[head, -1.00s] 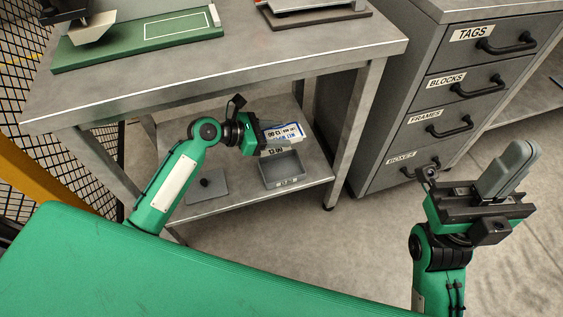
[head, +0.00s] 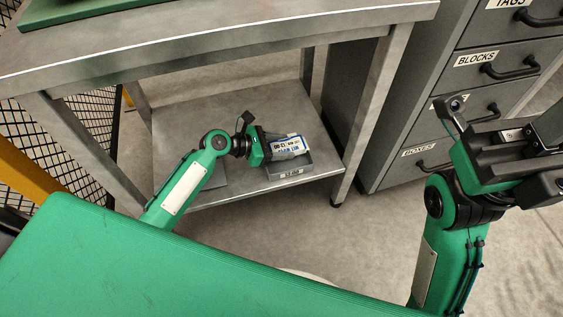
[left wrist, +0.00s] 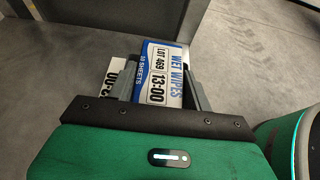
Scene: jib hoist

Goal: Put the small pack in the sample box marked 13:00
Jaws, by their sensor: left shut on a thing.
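My left gripper (head: 268,148) is shut on the small pack (head: 288,145), a white and blue pack. In the left wrist view the pack (left wrist: 161,75) reads WET WIPES, LOT 469, 13:00, and sits between the two fingers. In the head view the pack is over a grey open box (head: 305,167) on the lower shelf and hides most of its opening. Whether they touch I cannot tell. The box's front label is too small to read surely. My right gripper (head: 545,140) is at the right edge, partly cut off; its fingers are unclear.
The lower shelf (head: 255,108) lies under a steel table (head: 210,45), with a table leg (head: 367,115) right of the box. A grey flat piece (head: 217,177) is partly behind my left arm. A drawer cabinet (head: 400,115) stands to the right. In the wrist view a partial label (left wrist: 112,77) shows.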

